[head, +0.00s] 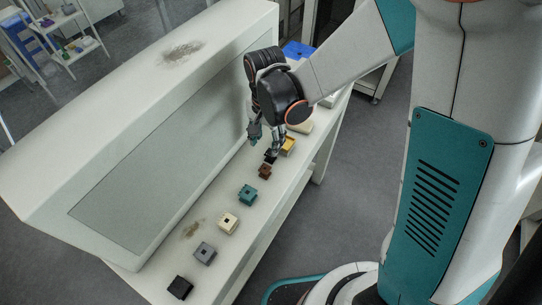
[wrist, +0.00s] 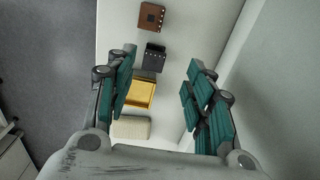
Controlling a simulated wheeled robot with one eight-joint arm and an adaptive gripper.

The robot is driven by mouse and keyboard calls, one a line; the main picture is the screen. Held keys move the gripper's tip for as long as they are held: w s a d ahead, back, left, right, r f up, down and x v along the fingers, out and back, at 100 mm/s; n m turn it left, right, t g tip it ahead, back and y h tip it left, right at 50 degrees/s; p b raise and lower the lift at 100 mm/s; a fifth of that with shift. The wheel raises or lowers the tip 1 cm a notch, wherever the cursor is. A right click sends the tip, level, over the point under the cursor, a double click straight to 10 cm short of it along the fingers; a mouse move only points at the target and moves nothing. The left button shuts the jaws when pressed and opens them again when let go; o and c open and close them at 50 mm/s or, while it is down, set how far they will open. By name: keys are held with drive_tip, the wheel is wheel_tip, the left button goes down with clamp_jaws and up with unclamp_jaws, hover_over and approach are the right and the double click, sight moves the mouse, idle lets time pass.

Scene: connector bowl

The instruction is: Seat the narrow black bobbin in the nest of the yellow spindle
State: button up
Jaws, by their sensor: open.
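The yellow spindle (wrist: 141,94) is a blocky yellow piece on the white bench, also visible in the head view (head: 289,143) just right of my gripper. A small black piece (wrist: 154,56), which looks like the narrow black bobbin, sits beside the spindle toward the brown block. My gripper (head: 263,142) points down above these pieces. In the wrist view its teal fingers (wrist: 164,92) are wide apart with nothing between the pads.
A brown block (head: 265,171), teal block (head: 248,195), cream block (head: 228,223), grey block (head: 204,253) and black block (head: 180,288) line the bench (head: 262,215). A cream piece (wrist: 131,127) lies beyond the spindle. A raised grey panel (head: 150,165) runs along the bench's left side.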

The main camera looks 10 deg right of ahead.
sight(269, 154)
drive_tip(key=shift+s+d+f+b, duration=0.1)
drive_tip(key=shift+d+f+b, duration=0.1)
drive_tip(key=shift+f+b, duration=0.9)
drive_tip(key=shift+d+f+b, duration=0.15)
drive_tip(key=shift+f+b, duration=0.2)
drive_tip(key=shift+f, duration=1.45)
drive_tip(key=shift+r, duration=0.1)
drive_tip(key=c, duration=1)
drive_tip(key=shift+c, duration=0.2)
drive_tip(key=shift+r, duration=0.1)
wheel_tip(269, 154, up, 20)
drive_tip(key=p, duration=1.4)
